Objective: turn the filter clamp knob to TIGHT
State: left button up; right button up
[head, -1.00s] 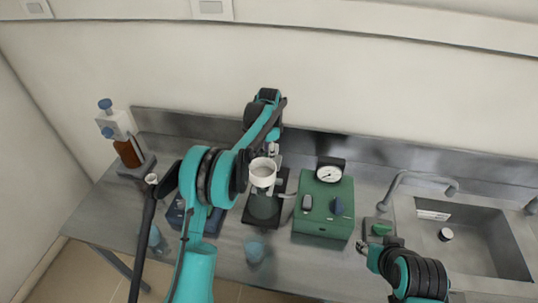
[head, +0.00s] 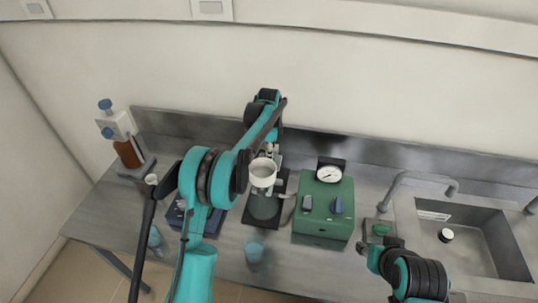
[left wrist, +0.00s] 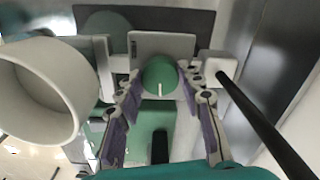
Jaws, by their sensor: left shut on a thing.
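The clamp knob (left wrist: 159,72) is a round green knob with a white pointer line, in front of a pale plate in the left wrist view. The line points toward the bottom of that picture. My left gripper (left wrist: 161,80) is shut on the knob, one finger on each side. In the head view my left gripper (head: 273,151) is behind the white funnel cup (head: 263,168), and I cannot make out the knob there. The cup (left wrist: 42,92) is large at the left of the wrist view. My right gripper (head: 361,248) is low at the right, its fingers too small to read.
A green box (head: 323,226) with a gauge (head: 329,174) and two knobs stands right of the filter stand. A sink (head: 480,240) with a tap is further right. A blue beaker (head: 254,252) stands in front. A bottle dispenser (head: 128,153) stands at the far left.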

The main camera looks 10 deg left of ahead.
pick_arm(q)
jog(key=o, duration=1.2)
jog(key=shift+c, duration=0.2)
jog(key=shift+r, duration=0.1)
notch_tip(320, 180, up, 12)
